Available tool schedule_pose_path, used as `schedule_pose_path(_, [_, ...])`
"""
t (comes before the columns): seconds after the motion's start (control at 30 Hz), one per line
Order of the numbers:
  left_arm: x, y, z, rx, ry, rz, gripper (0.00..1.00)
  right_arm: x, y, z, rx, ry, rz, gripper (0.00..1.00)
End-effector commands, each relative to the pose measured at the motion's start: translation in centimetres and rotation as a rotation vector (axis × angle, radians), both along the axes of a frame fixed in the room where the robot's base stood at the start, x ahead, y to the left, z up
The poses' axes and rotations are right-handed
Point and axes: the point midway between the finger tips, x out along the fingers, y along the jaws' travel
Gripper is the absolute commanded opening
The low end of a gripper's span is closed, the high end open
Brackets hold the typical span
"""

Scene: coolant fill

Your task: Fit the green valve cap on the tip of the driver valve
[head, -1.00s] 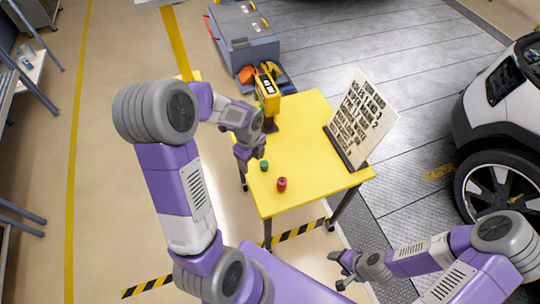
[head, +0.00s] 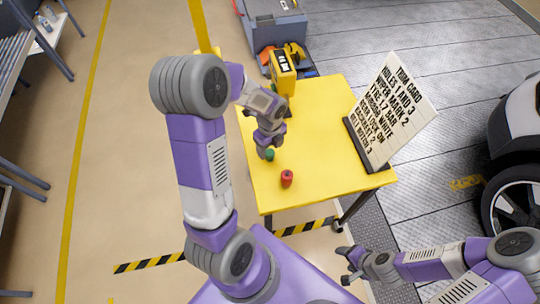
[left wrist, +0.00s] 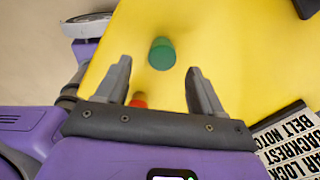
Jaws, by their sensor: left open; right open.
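The green valve cap (head: 269,155) stands on the yellow table near its left edge, just beside a red cap (head: 287,178). My left gripper (head: 267,146) is open and empty, close to the green cap and partly hiding it in the head view. In the left wrist view the green cap (left wrist: 161,54) lies just ahead of the open fingers, slightly beyond their tips; no contact shows. My right gripper (head: 345,266) is open and empty, low in front of the table. A car wheel (head: 515,205) shows at the right edge; I cannot make out a valve on it.
The yellow table (head: 325,120) carries a yellow device (head: 283,75) at its back left and a tilted lettered board (head: 392,112) on the right. A grey cabinet (head: 275,28) stands behind. The middle of the table is clear.

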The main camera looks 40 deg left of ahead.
Motion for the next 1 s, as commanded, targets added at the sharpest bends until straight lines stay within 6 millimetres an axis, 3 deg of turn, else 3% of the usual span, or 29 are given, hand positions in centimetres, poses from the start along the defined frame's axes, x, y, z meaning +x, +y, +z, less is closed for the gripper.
schedule_pose_path(0.3, [0.2, 0.4, -4.6, -0.001, 0.001, -0.001, 0.68, 0.0, 0.0, -1.6, 0.0, 0.0, 0.0, 0.65])
schedule_pose_path(0.63, [0.3, 0.4, -5.0, 0.0, -0.001, 0.0, 0.66, 0.0, 0.0, -1.6, 0.0, 0.0, 0.0, 0.65])
schedule_pose_path(1.0, [0.3, 0.4, -5.0, 0.0, -0.001, 0.0, 0.09, 0.0, 0.0, -1.7, 0.0, 0.0, 0.0, 0.65])
